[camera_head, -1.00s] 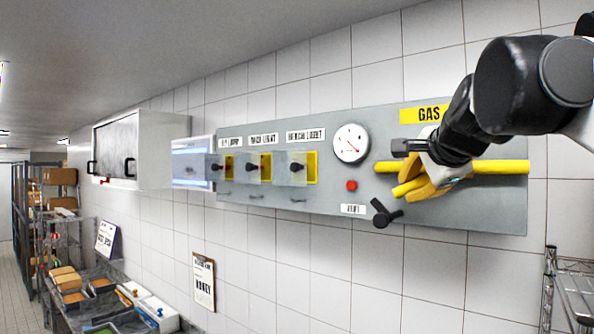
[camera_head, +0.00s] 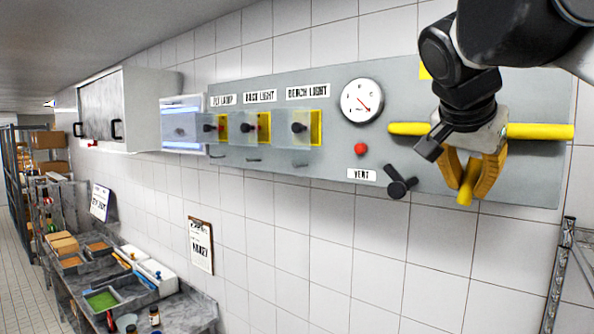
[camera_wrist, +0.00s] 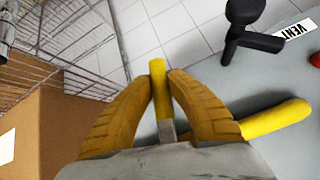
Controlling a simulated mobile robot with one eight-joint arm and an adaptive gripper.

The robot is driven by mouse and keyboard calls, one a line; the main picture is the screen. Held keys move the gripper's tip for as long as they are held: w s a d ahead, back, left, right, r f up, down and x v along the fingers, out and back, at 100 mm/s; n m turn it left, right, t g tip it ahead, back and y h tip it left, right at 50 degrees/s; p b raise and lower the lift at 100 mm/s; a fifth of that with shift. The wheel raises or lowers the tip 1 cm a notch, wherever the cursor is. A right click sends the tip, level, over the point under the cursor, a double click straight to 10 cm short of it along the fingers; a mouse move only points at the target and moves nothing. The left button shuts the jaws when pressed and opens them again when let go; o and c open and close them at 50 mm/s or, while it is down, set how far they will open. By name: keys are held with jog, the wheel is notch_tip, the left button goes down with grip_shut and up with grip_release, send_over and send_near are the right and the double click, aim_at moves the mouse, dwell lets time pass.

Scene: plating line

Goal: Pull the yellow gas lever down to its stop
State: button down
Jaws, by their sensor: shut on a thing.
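The yellow gas lever (camera_head: 466,190) points nearly straight down from the yellow gas pipe (camera_head: 408,129) on the grey wall panel. My gripper (camera_head: 468,188) has its yellow fingers on either side of the lever and is shut on it. In the wrist view my gripper (camera_wrist: 160,82) holds the lever (camera_wrist: 157,66), whose yellow tip sticks out a little past the fingertips; the pipe (camera_wrist: 280,118) runs off to the right behind. My wrist covers the lever's pivot and most of the yellow gas label in the head view.
Left of the lever are a black vent knob (camera_head: 399,182), a red button (camera_head: 361,149), a round gauge (camera_head: 362,101) and several covered switches (camera_head: 302,128). A wire rack (camera_head: 560,275) stands at lower right.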

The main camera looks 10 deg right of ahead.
jog(key=shift+s+d+f+n+g+h, duration=0.2)
jog(key=shift+s+d+n+g+h, duration=0.3)
jog(key=shift+s+g, duration=0.2)
jog(key=c, duration=1.3)
grip_release()
jog(key=shift+d, duration=0.15)
jog(key=shift+o, duration=0.2)
jog(key=v, duration=1.2)
jog(key=shift+f, duration=0.1)
